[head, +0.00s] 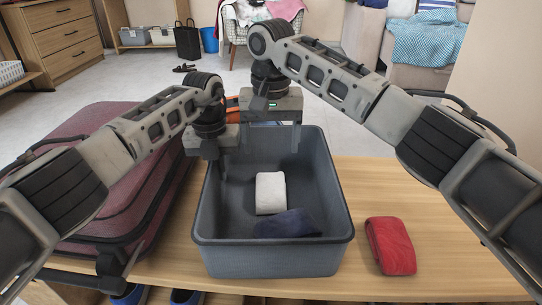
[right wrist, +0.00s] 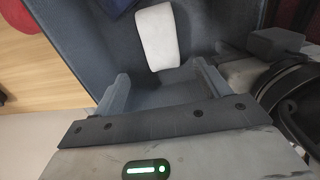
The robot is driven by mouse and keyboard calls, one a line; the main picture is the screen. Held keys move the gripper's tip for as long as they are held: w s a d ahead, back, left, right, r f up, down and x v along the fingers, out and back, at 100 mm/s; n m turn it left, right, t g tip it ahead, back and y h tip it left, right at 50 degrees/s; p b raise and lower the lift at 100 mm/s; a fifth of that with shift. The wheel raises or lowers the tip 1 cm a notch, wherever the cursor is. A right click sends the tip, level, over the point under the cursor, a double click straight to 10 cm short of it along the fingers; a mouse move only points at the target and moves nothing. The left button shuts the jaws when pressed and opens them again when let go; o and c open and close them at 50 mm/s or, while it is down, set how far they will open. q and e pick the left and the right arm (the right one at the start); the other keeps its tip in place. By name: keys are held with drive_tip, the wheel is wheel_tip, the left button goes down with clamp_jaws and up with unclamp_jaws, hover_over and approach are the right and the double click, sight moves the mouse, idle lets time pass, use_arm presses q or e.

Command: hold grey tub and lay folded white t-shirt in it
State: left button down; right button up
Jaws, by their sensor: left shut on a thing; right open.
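The grey tub (head: 272,263) stands on the wooden table. The folded white t-shirt (head: 270,192) lies in it on the floor near the middle; it also shows in the right wrist view (right wrist: 158,38). My left gripper (head: 221,165) is shut on the tub's left wall, though the tips are partly hidden. My right gripper (head: 271,145) is open and empty over the far part of the tub. In the right wrist view its two fingers (right wrist: 160,90) stand apart, with the white t-shirt beyond them and clear of them.
A folded navy cloth (head: 288,224) lies in the tub nearer the front than the t-shirt. A folded red cloth (head: 390,246) lies on the table (head: 455,250) right of the tub. A maroon suitcase (head: 135,215) fills the left side. Bare table lies around the red cloth.

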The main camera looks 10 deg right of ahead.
idle(0.4)
use_arm(q)
drive_tip(key=c, duration=1.5)
unclamp_jaws()
drive_tip(key=shift+r, duration=0.1)
